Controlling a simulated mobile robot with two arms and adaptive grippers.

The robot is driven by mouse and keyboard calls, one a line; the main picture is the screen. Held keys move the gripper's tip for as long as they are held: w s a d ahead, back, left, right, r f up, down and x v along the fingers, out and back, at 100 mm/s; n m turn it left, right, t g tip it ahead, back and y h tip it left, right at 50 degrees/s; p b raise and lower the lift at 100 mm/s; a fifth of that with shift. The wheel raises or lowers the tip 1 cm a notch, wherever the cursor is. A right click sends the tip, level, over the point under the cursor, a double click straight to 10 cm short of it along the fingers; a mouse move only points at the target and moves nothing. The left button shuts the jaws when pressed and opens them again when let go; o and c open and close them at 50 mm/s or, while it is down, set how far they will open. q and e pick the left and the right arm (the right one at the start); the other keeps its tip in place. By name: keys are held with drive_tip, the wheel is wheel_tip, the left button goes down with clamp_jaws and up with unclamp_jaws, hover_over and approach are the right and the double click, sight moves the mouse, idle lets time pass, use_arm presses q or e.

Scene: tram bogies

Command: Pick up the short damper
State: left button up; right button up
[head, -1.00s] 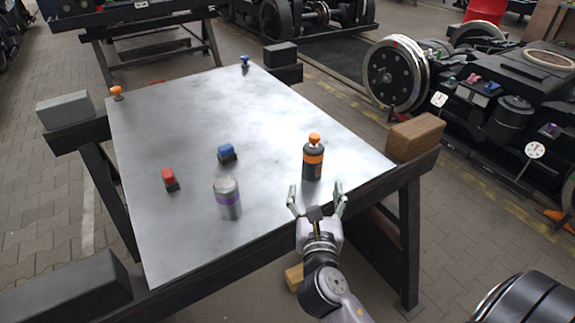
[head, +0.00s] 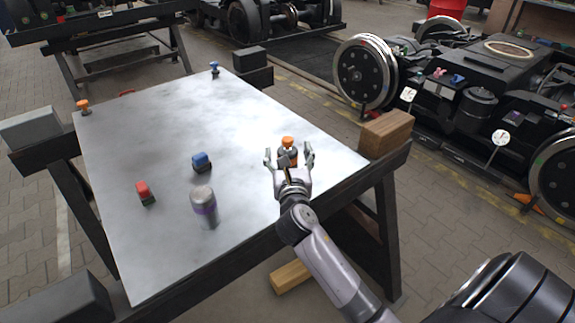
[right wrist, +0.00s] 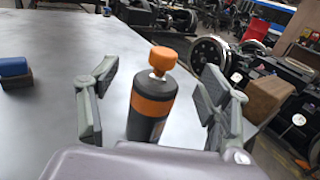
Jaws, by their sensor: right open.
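A black upright cylinder with an orange band and orange knob on top, which looks like the short damper (head: 288,142), stands on the metal-topped table (head: 240,120) near its right edge. In the right wrist view the damper (right wrist: 152,105) stands between the two fingers, with a visible gap on each side. My right gripper (head: 289,153) is open around it and holds nothing; it also fills the lower part of the right wrist view (right wrist: 158,78). The gripper hides the damper's lower part in the head view. My left gripper is out of view.
A wooden block (head: 386,133) sits beside the right corner. Bogies with wheels (head: 366,73) stand beyond.

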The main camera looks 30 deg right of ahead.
sight(288, 148)
drive_tip(key=x, duration=0.4)
drive_tip(key=shift+s, duration=0.1)
drive_tip(key=shift+c, duration=0.5)
